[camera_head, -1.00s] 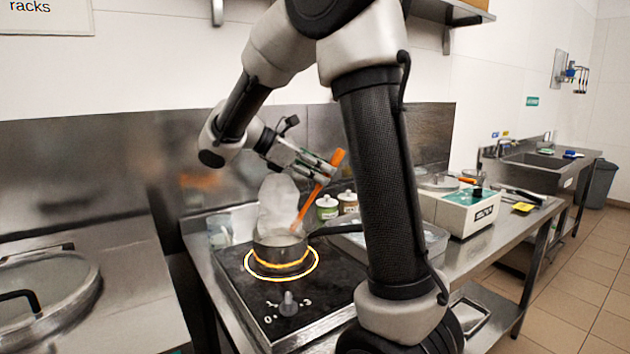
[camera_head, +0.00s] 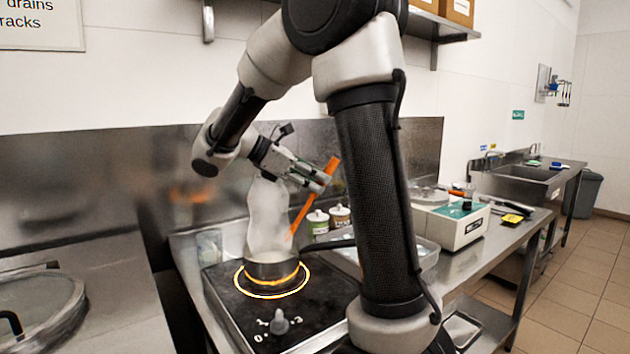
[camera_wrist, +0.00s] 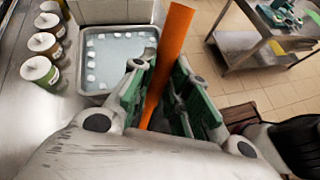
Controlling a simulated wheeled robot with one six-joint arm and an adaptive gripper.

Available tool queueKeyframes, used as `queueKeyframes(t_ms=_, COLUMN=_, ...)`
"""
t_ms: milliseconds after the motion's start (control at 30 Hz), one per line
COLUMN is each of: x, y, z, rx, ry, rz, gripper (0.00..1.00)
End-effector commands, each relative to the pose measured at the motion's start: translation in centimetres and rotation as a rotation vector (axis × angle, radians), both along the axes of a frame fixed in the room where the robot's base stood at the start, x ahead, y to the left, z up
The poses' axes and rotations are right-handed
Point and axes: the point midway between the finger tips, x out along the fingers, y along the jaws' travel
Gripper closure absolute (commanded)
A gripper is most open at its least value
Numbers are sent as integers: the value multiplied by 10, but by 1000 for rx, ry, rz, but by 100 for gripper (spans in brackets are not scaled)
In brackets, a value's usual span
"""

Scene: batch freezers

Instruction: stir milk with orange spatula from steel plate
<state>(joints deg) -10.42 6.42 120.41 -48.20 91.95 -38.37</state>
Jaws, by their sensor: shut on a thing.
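My gripper (camera_head: 318,180) is shut on the orange spatula (camera_head: 303,210), which slants down and left toward the pot. In the wrist view the orange spatula (camera_wrist: 168,60) stands between the green-padded fingers (camera_wrist: 150,105). A small steel pot (camera_head: 272,268) with a dark handle stands on the hob inside a glowing ring. A pale steam-like plume (camera_head: 267,215) rises over it. The spatula's visible lower end appears above the pot's rim, beside the plume; its exact tip is hard to make out. The milk's surface is not clear, and I cannot pick out the steel plate.
The black hob (camera_head: 300,308) has a knob at its front. Lidded jars (camera_head: 318,222) stand behind it. A tray with white cubes (camera_wrist: 118,58) lies to the right of the hob. A white and teal scale (camera_head: 452,222) is farther right. A shelf hangs above.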

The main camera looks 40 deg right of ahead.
Motion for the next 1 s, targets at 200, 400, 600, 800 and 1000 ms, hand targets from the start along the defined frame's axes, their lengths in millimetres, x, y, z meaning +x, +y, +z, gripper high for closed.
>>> queueKeyframes(t_ms=200, x=0, y=0, z=2, rx=0, ry=-1, rz=-1, gripper=100)
queueKeyframes(t_ms=400, x=1, y=0, z=17, rx=0, ry=-3, rz=1, gripper=100)
queueKeyframes(t_ms=600, x=0, y=0, z=40, rx=0, ry=-2, rz=0, gripper=100)
queueKeyframes(t_ms=800, x=0, y=0, z=50, rx=0, ry=0, rz=0, gripper=100)
queueKeyframes(t_ms=1000, x=0, y=0, z=50, rx=0, ry=0, rz=0, gripper=100)
